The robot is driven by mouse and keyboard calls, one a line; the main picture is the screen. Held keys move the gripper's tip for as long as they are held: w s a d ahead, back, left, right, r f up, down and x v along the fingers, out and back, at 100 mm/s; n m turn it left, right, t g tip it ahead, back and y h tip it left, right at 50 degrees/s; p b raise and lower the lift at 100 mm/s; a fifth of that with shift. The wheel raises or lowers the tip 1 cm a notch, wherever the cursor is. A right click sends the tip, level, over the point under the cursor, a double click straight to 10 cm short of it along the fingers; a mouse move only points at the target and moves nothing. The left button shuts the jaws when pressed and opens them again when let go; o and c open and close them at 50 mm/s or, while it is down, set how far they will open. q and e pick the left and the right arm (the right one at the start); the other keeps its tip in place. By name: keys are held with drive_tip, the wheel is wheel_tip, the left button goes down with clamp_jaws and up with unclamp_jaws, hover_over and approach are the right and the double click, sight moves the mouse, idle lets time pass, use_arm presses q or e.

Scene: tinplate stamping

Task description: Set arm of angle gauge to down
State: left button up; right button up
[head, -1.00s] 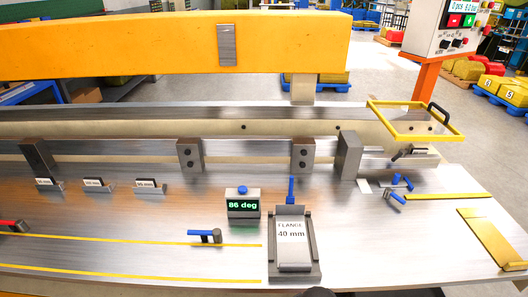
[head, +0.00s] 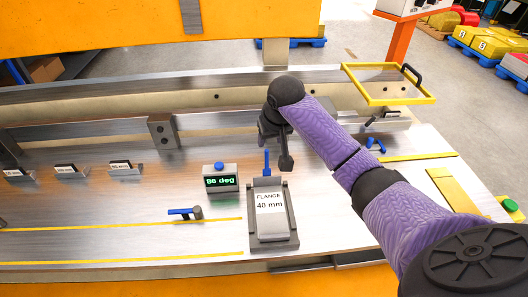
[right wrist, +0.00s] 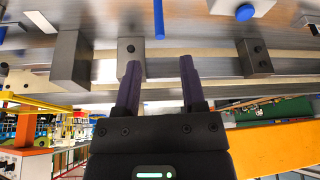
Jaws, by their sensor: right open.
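A small angle readout box (head: 220,180) with a green display, seeming to read 86 deg, and a blue top button stands mid-bench. Right of it a dark holder (head: 273,241) carries a card reading FLANGE 40 mm. A blue upright lever (head: 267,162) rises behind the card; I cannot tell for sure that it is the gauge's arm. My right gripper (head: 277,150) points down close by the lever. In the right wrist view its fingers (right wrist: 160,66) are apart and empty, with the blue lever (right wrist: 158,18) beyond the gap between them. My left gripper is out of view.
A blue-handled clamp (head: 186,213) lies left of the holder. Small labelled blocks (head: 125,168) stand further left. A steel rail with dark blocks (head: 162,131) runs behind. A yellow frame (head: 389,101) sits back right, and an orange beam (head: 90,30) spans the top.

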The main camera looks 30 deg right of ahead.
sight(268, 151)
drive_tip(key=b+x, duration=0.3)
drive_tip(key=x, duration=0.6)
drive_tip(key=shift+w+d+f+b, duration=0.1)
drive_tip(key=shift+w+f+b, duration=0.1)
drive_tip(key=shift+f+b, duration=0.15)
drive_tip(key=shift+r, duration=0.1)
drive_tip(key=c, duration=0.7)
idle(0.5)
